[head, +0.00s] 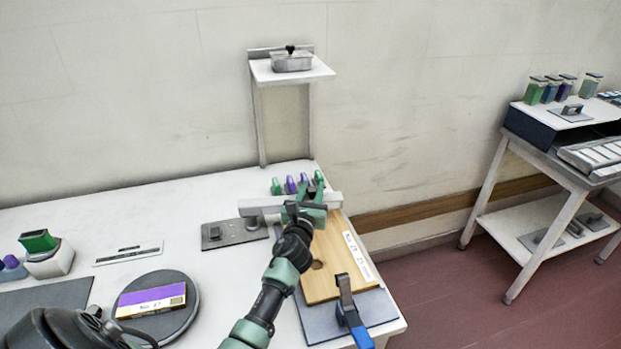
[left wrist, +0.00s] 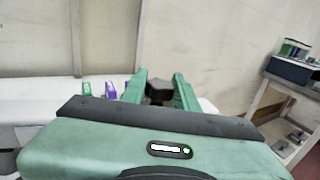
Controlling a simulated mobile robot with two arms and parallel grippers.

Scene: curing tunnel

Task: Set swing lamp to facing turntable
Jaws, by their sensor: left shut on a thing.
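The swing lamp (head: 258,206) looks like a pale horizontal bar lying left to right over the back end of the wooden board, above the table. The turntable (head: 188,332) is a dark grey disc at the front left, bearing a purple and white box (head: 150,300); the bar does not point toward it. My left gripper (head: 310,193) is at the right part of the bar, shut on it. In the left wrist view a dark knob (left wrist: 158,88) sits between the green fingers (left wrist: 159,76). The gripper hides part of the bar. My right gripper is not in view.
The wooden board (head: 325,282) lies on a grey plate with a blue-handled clamp (head: 349,307). A flat grey plate (head: 234,235) lies left of the arm. Small green and purple bottles (head: 290,184) stand behind the bar. A raised shelf (head: 322,70) stands at the back.

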